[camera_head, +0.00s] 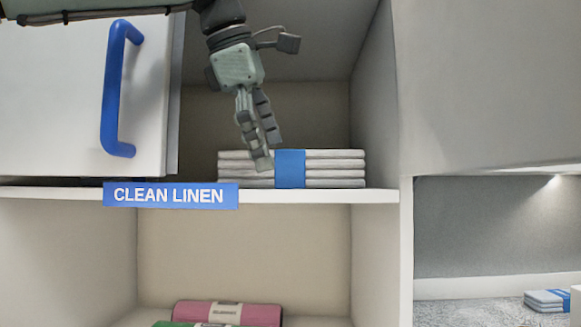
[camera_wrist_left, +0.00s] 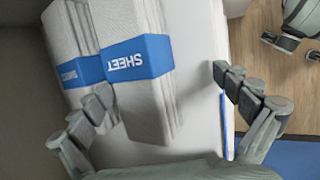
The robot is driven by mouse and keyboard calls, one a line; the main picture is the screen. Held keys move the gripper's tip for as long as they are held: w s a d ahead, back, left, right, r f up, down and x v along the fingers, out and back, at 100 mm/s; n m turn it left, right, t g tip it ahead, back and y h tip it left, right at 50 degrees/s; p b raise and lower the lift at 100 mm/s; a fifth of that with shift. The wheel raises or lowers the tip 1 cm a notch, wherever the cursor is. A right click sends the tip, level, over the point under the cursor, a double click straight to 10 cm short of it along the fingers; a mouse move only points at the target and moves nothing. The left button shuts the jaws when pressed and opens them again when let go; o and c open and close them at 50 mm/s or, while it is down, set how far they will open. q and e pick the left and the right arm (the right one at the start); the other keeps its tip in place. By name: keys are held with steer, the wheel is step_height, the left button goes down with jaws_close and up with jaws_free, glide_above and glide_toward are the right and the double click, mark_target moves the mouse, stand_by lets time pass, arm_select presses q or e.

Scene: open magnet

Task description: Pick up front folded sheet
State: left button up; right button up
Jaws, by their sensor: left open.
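The front folded sheet (camera_head: 335,169) is a white folded stack with a blue band, lying on the upper shelf. In the left wrist view the front folded sheet (camera_wrist_left: 147,112) shows "SHEET" on its band. A second folded sheet (camera_wrist_left: 68,40) lies right behind it; it is hidden in the head view. My left gripper (camera_head: 267,151) points down at the front sheet. It is open and empty. In the left wrist view, one finger of the left gripper (camera_wrist_left: 161,84) is by the gap between the sheets, the other beyond the front side. Contact cannot be told.
A white cabinet door (camera_head: 60,90) with a blue handle (camera_head: 113,90) is at the left. A "CLEAN LINEN" label (camera_head: 170,195) is on the shelf edge (camera_head: 310,196). A pink roll (camera_head: 255,314) lies below. A side wall (camera_head: 375,95) bounds the compartment at right.

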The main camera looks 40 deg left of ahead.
mark_target(288, 158)
arm_select(q)
steer(key=w, duration=0.4)
steer(key=shift+d+f, duration=0.25)
steer(key=shift+f, duration=0.05)
steer(key=shift+w+f, duration=0.1)
steer(key=shift+f, duration=0.1)
arm_select(e)
steer(key=f, duration=0.1)
steer(key=s+f, duration=0.1)
steer(key=s, duration=0.1)
steer(key=shift+d+f+g, duration=0.3)
steer(key=shift+f, duration=0.1)
arm_select(q)
steer(key=shift+c, duration=0.2)
steer(key=shift+f, duration=0.1)
steer(key=c, duration=1.6)
